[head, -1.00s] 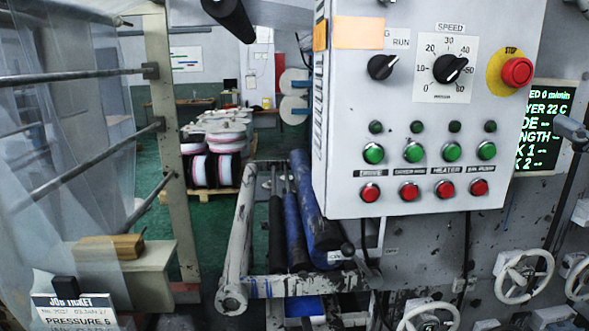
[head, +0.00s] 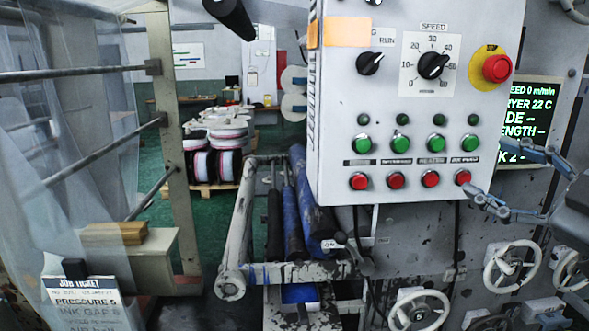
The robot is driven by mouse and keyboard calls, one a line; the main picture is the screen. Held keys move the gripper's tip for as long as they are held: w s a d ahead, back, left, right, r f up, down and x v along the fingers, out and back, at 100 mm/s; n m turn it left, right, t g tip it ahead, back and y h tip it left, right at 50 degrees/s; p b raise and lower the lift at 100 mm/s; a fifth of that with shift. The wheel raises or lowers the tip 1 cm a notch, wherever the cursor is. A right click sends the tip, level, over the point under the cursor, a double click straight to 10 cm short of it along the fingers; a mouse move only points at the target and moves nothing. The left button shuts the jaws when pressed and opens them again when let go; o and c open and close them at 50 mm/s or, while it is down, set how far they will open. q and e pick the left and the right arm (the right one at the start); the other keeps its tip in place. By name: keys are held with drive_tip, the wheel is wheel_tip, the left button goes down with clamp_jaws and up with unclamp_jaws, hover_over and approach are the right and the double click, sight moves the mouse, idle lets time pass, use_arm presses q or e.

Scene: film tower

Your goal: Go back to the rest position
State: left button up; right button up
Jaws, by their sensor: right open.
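My right gripper (head: 494,170) comes in from the right edge. Its two blue-grey fingers are spread apart with nothing between them. They are in front of the lower right of the control panel (head: 335,110) and the green-text display (head: 525,95). The lower finger shows close to the rightmost red button (head: 462,177); I cannot tell whether they touch. My left gripper is not in view.
The panel carries a speed knob (head: 432,66), a run knob (head: 370,64), a red stop button (head: 496,69) and green buttons. White handwheels (head: 512,267) sit below. Rollers (head: 310,205) and a job ticket (head: 85,300) are left. Green floor shows behind.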

drive_tip(key=w+a+f+m+g+h, duration=0.1)
drive_tip(key=a+f+m+g+h, duration=0.15)
drive_tip(key=f, duration=1.25)
drive_tip(key=w+a+f+m+g+h, duration=0.1)
drive_tip(key=w+a+f+m+g, duration=0.2)
drive_tip(key=f, duration=1.2)
drive_tip(key=s+f+m+g+h, duration=0.4)
drive_tip(key=s+f+m+g, duration=0.35)
drive_tip(key=s+f, duration=1.6)
wheel_tip(320, 180, down, 30)
drive_tip(key=s+n+g+b, duration=0.1)
drive_tip(key=s+g+b, duration=0.1)
drive_tip(key=s+b, duration=0.1)
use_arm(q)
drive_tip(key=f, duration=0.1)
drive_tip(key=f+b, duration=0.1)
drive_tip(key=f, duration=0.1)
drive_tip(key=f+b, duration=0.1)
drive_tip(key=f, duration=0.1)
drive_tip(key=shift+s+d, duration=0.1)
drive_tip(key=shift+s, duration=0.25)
use_arm(e)
drive_tip(key=s+d+f+g, duration=0.1)
drive_tip(key=s+d+f, duration=0.1)
drive_tip(key=s+f, duration=1.4)
drive_tip(key=shift+f, duration=0.75)
